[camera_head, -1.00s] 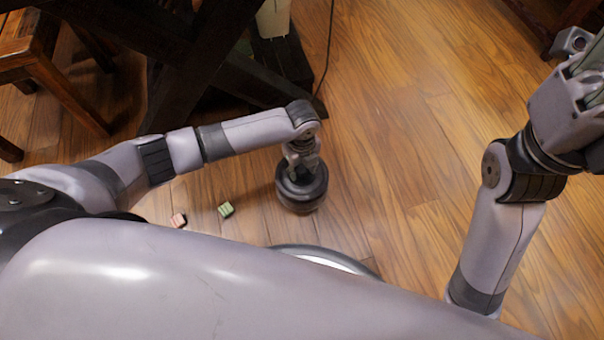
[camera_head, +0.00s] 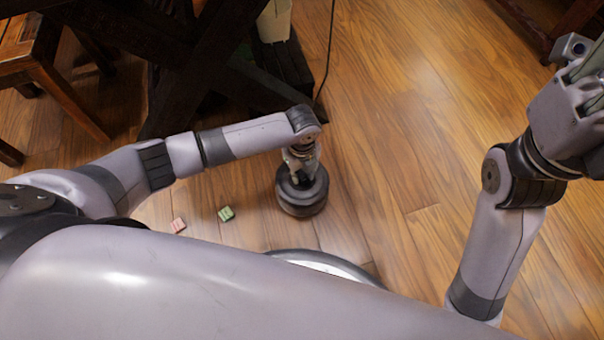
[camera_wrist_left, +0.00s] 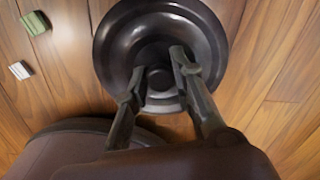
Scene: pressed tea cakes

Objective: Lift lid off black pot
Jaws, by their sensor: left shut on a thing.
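The black pot (camera_head: 303,207) stands on the wooden floor near the middle of the head view, below my left wrist. Its round, dark, glossy lid (camera_wrist_left: 118,45) fills the upper middle of the left wrist view. My left gripper (camera_head: 300,163) comes down on the pot from above. In the left wrist view its two fingers (camera_wrist_left: 157,75) are shut on the lid's central knob (camera_wrist_left: 158,79). I cannot tell whether there is a gap between lid and pot. My right gripper (camera_head: 590,88) is at the upper right edge, away from the pot and partly cut off.
A green block (camera_head: 226,214) and a pink block (camera_head: 178,225) lie on the floor left of the pot. A dark table frame (camera_head: 190,70) and a wooden stool (camera_head: 45,70) stand at the upper left. The floor right of the pot is clear.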

